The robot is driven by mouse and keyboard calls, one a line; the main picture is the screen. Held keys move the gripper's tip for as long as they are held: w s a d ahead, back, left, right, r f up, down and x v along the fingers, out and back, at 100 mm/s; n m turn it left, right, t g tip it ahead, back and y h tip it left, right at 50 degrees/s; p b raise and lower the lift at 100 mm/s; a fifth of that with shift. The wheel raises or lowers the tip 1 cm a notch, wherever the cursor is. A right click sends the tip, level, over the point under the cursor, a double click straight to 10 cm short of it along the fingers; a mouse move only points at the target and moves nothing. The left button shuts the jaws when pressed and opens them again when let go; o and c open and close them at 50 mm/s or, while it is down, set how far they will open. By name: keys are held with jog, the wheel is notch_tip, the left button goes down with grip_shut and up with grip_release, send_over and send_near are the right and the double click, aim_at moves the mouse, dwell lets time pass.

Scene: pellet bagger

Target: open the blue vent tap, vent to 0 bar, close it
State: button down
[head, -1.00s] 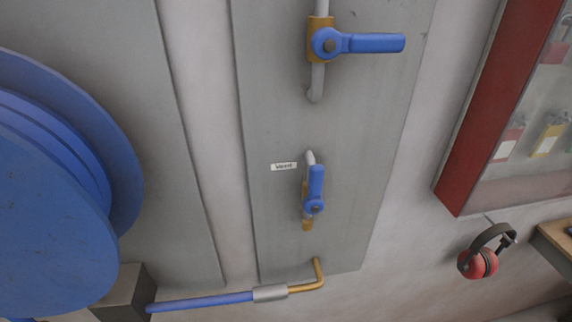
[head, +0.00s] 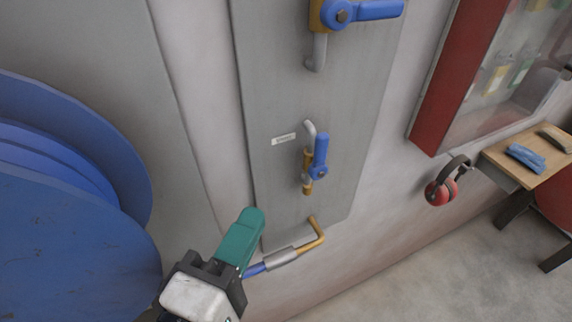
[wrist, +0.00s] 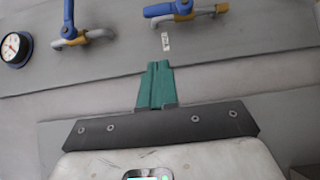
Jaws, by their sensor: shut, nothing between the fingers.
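The blue vent tap (head: 320,153) is on a grey wall panel beside a small white label (head: 284,139). Its lever points up and lies along its pipe. It also shows at the top of the wrist view (wrist: 168,9), near the label (wrist: 166,42). My gripper (head: 252,218) has teal fingers that are shut and empty. In the head view it is below and left of the tap, apart from it. In the wrist view the fingers (wrist: 158,64) point up toward the panel, below the label. A round gauge (wrist: 15,49) is at the left of the wrist view; its reading is too small to tell.
A second blue-levered tap (head: 370,11) sits higher on the panel, lever across its pipe. A blue reel (head: 75,220) bulges out at left. A blue hose (head: 254,269) joins a brass elbow (head: 318,232) below. Red ear defenders (head: 440,190) and a wooden table (head: 510,165) are right.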

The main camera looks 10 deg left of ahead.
jog(key=b, duration=0.1)
send_near(320, 156)
jog(key=w+a+r, duration=0.1)
jog(key=w+a, duration=0.3)
jog(key=w+d, duration=0.2)
jog(key=d, duration=0.1)
jog(key=shift+w+d, duration=0.35)
jog(key=shift+d, duration=0.05)
